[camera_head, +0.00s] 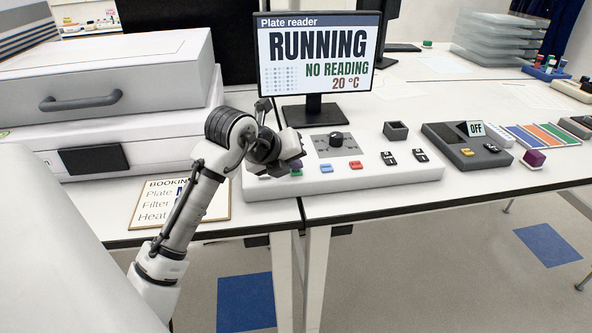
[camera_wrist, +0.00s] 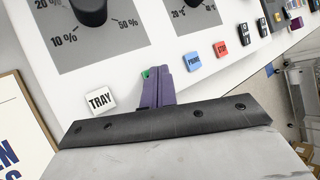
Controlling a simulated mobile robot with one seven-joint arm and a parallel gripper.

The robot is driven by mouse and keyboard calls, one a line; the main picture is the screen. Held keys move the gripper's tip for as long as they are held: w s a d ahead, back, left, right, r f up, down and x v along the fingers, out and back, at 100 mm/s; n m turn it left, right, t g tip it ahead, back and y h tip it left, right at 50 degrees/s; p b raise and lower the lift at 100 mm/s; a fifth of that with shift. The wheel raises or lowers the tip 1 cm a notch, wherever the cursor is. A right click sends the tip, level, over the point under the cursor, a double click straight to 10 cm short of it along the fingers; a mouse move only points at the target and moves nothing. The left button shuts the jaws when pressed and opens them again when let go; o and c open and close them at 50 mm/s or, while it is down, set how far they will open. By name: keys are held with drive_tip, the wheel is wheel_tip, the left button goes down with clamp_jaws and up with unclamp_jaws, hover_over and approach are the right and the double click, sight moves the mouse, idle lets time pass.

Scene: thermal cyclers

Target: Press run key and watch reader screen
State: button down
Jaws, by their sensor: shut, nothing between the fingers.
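The reader screen (camera_head: 318,55) stands upright behind the panel and shows "Plate reader", "RUNNING", "NO READING" and "20 °C". The white control panel (camera_head: 375,176) carries a row of keys along its front. The green key (camera_head: 296,173) is mostly hidden by my gripper; a bit of green shows at the fingertips in the wrist view (camera_wrist: 146,74). Its label is hidden. My gripper (camera_wrist: 156,75) has purple fingers, shut and empty, pointing down at that key. Whether they touch it I cannot tell. A white TRAY key (camera_wrist: 99,101), blue PRIME key (camera_wrist: 191,60) and red STOP key (camera_wrist: 220,48) lie beside it.
A black dial (camera_head: 336,139) rises from the panel behind the keys. A booking board (camera_head: 215,207) lies at the left. A large white instrument (camera_head: 130,135) fills the left bench. A dark device reading OFF (camera_head: 467,150) stands at the right.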

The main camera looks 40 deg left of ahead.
sight(293, 174)
drive_tip(key=shift+r+p, duration=0.4)
drive_tip(key=shift+r, duration=0.35)
drive_tip(key=shift+r+p, duration=1.4)
drive_tip(key=shift+r, duration=1.1)
